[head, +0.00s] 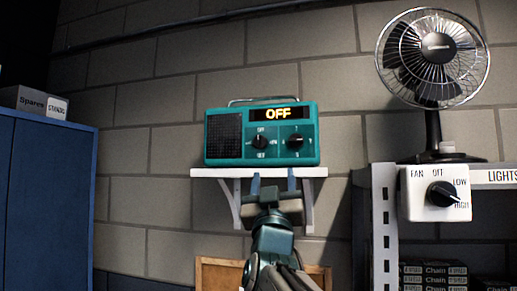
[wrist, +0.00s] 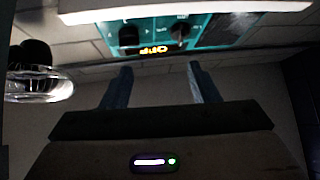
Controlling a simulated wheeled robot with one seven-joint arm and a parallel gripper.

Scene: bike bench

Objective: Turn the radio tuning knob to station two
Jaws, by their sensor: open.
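The teal radio (head: 262,134) stands on a small white wall shelf, and its display (head: 278,114) reads OFF in yellow. It has two dark knobs below the display: a left knob (head: 262,142) with OFF above it and a right knob (head: 295,141) with small marks around it. The marks are too small to read surely. In the wrist view the radio appears upside down, with the right knob (wrist: 130,38) on the left. My gripper (head: 273,181) is open and empty, its fingers (wrist: 160,68) pointing up near the shelf's front, below the knobs and apart from them.
The white shelf (head: 205,173) juts out beneath the radio. A fan (head: 433,60) and its white control box (head: 435,193) are at the right, by a metal rack (head: 384,230). A blue cabinet (head: 45,195) with a box (head: 35,101) stands left.

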